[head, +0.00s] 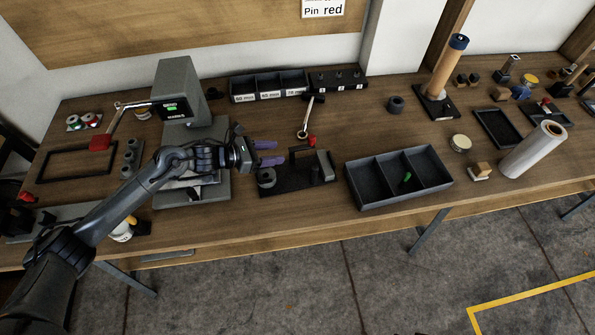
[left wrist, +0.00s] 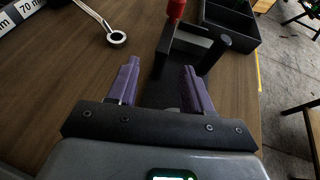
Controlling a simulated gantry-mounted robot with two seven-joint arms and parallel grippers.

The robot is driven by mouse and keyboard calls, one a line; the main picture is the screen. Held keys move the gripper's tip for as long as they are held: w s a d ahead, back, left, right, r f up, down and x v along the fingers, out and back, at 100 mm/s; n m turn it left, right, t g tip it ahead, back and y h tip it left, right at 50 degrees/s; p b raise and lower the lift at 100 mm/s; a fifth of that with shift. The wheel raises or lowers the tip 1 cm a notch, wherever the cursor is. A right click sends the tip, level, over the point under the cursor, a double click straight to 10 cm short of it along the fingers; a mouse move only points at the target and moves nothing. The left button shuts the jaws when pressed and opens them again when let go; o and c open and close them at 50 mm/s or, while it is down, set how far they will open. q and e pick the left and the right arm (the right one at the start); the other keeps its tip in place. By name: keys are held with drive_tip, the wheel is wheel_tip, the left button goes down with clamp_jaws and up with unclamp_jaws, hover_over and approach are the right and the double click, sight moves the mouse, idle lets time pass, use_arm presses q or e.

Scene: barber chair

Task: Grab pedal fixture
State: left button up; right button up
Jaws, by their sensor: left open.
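The likely pedal fixture (head: 296,180) is a dark base plate on the bench, with upright blocks, a round dark part at its left end and a red-tipped piece (head: 311,141) near its back. My left gripper (head: 270,153) is open and empty, its purple fingers just above and behind the left part of the fixture. In the left wrist view my gripper (left wrist: 160,85) has its two fingers apart, with the fixture's dark upright parts (left wrist: 205,45) and red tip (left wrist: 176,10) beyond them. The fingers hide part of the base. My right gripper is not in view.
A grey press-like machine (head: 183,90) stands to the left. A ring-ended tool (head: 305,122) lies behind the fixture; labelled bins (head: 270,86) are farther back. Bare wood lies around the ring-ended tool.

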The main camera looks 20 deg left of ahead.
sight(286, 164)
use_arm(q)
drive_tip(key=x, duration=0.4)
drive_tip(key=shift+d, duration=0.25)
drive_tip(key=shift+c, duration=0.4)
clamp_jaws()
idle(0.7)
